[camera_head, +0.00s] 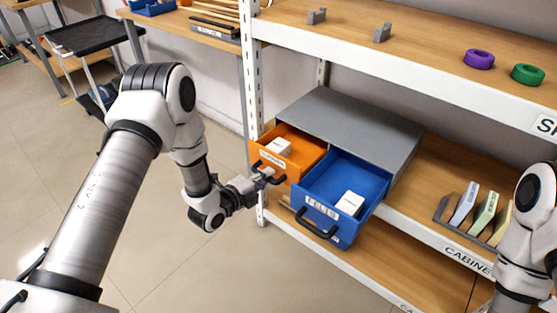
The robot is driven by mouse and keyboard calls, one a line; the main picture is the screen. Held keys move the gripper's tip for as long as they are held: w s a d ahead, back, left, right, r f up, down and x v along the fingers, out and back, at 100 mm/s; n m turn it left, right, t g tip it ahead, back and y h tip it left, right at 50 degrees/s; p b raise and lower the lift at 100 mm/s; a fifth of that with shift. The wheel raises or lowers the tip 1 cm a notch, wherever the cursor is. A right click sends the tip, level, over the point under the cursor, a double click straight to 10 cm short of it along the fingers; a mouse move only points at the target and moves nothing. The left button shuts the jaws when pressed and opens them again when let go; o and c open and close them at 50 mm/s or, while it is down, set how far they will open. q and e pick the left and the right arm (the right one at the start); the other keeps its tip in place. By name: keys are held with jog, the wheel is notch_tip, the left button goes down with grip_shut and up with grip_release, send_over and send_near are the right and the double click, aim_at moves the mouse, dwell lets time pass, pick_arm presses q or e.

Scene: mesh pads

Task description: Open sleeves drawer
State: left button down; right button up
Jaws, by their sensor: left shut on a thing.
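A grey cabinet (350,128) stands on the middle shelf with two drawers pulled out. The orange drawer (291,168) on the left is partly out and has a white item inside; its label is too small to read surely. The blue drawer (337,218) on the right is further out, labelled FELIG or similar, with a white box (350,203) inside. My left gripper (262,179) is shut at the black handle (271,176) of the orange drawer; its fingertips are small and partly hidden. My right arm shows at the right edge, its gripper out of view.
A rack with several upright plates (477,210) stands right of the cabinet. A purple ring (479,59) and a green ring (528,75) lie on the upper shelf. A white shelf post (250,95) rises close to my left gripper.

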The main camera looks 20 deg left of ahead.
pick_arm(q)
jog(key=shift+f+p+v, duration=0.2)
jog(key=shift+p+v, duration=0.05)
jog(key=shift+v, duration=0.65)
jog(key=shift+f+p+v, duration=0.2)
jog(key=shift+p+v, duration=0.1)
jog(key=shift+v, duration=0.6)
jog(key=shift+f+p+v, duration=0.15)
jog(key=shift+p+v, duration=0.1)
jog(key=shift+v, duration=0.65)
jog(key=shift+s, duration=0.1)
jog(key=c, duration=1.1)
grip_release()
jog(key=shift+c, duration=0.2)
jog(key=v, duration=1.2)
jog(key=shift+f, duration=0.15)
